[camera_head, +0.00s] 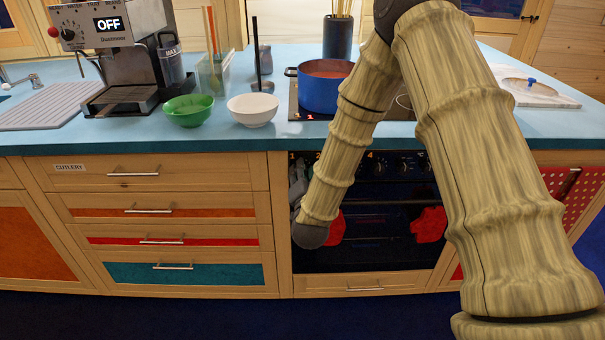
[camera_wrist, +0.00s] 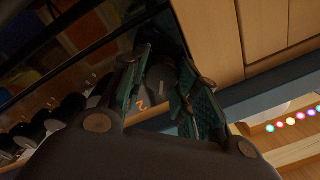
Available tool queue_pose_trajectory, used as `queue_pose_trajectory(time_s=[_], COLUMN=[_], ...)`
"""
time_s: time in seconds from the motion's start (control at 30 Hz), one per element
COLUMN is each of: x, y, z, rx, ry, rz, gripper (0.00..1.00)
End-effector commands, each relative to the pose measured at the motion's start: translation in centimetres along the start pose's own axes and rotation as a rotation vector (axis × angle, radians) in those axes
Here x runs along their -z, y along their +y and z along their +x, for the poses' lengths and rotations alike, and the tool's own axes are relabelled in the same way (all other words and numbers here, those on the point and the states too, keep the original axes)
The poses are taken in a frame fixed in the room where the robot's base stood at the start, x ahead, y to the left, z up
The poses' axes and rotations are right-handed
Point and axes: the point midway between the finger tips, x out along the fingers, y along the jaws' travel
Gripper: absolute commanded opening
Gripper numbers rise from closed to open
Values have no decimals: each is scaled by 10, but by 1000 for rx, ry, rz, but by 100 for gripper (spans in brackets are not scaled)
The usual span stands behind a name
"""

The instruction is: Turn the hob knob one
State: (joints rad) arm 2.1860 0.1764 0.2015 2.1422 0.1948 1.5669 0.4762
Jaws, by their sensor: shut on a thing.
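My gripper (camera_wrist: 162,92) is shut on a dark knob (camera_wrist: 160,74), which shows between its two fingers in the wrist view. This is the end knob of the row, nearest the wooden cabinet, so it looks like hob knob one. An orange digit 2 shows beside it, near the left finger. In the head view my gripper (camera_head: 297,178) is at the left end of the oven's control panel, partly hidden by my arm. The held knob is hidden there. More knobs (camera_head: 405,166) show to the right of my forearm.
The dark oven (camera_head: 375,245) has red mitts (camera_head: 428,224) hanging at its front. A blue pot (camera_head: 318,96) stands on the hob above. A green bowl (camera_head: 188,110) and a white bowl (camera_head: 252,109) sit on the worktop to the left. Drawers (camera_head: 160,172) flank the oven's left side.

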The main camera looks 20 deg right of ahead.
Motion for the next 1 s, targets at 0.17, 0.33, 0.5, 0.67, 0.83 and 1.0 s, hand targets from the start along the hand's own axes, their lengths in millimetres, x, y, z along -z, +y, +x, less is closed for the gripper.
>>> queue_pose_trajectory(time_s=[0.17,0.33,0.5,0.67,0.83,1.0], x=[0,1,1,1,0,0], y=[0,-1,-2,-2,-2,-2], z=[0,0,0,0,-1,0], rx=[-1,-4,-7,-11,-15,-18], ry=[-1,-4,-8,-13,-17,-20], rz=[-21,-89,-202,-316,-419,-492], gripper=[7,7,7,7,7,7])
